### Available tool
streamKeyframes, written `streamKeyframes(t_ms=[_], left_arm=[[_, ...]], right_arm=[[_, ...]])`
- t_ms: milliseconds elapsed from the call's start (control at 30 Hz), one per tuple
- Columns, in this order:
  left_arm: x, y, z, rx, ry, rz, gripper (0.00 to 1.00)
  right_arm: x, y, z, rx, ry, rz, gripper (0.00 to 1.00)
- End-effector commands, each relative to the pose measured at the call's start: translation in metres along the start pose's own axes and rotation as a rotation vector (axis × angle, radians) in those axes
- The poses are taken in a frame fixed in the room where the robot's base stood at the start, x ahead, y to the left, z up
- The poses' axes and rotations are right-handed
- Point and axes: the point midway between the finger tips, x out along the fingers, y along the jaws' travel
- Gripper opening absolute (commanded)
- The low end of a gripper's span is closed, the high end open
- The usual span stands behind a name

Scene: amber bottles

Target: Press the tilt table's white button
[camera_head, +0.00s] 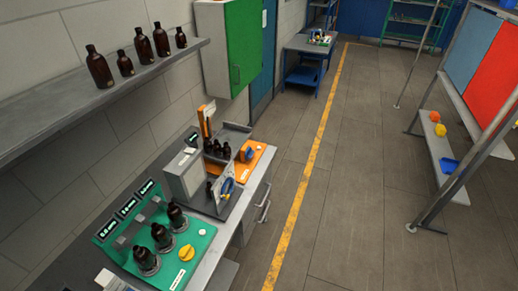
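No label that I can read tells which bench station is the tilt table. The orange station (262,158) at the far end of the bench carries several small dark bottles (217,148), a blue knob (250,153) and a small white button (259,147). The nearer green station (206,246) holds three amber bottles (162,236), a yellow knob (186,253) and a round white button (203,232). Neither of my grippers is in view.
A wall shelf (90,95) with several amber bottles overhangs the bench's left side. A green cabinet (243,45) hangs beyond it. The floor right of the bench is clear along a yellow line (310,170). A rack with coloured panels (495,70) stands at right.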

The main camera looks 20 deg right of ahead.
Motion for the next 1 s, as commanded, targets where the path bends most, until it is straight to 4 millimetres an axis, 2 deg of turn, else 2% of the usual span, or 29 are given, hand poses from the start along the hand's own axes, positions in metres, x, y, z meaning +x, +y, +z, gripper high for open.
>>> streamKeyframes(t_ms=[33, 367, 1000], left_arm=[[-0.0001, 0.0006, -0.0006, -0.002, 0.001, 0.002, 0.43], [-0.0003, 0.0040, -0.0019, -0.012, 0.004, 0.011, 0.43], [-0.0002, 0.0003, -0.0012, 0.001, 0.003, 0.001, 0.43]], right_arm=[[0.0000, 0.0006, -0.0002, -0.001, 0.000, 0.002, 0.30], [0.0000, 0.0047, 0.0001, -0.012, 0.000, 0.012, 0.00], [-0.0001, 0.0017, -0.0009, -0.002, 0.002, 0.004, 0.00]])
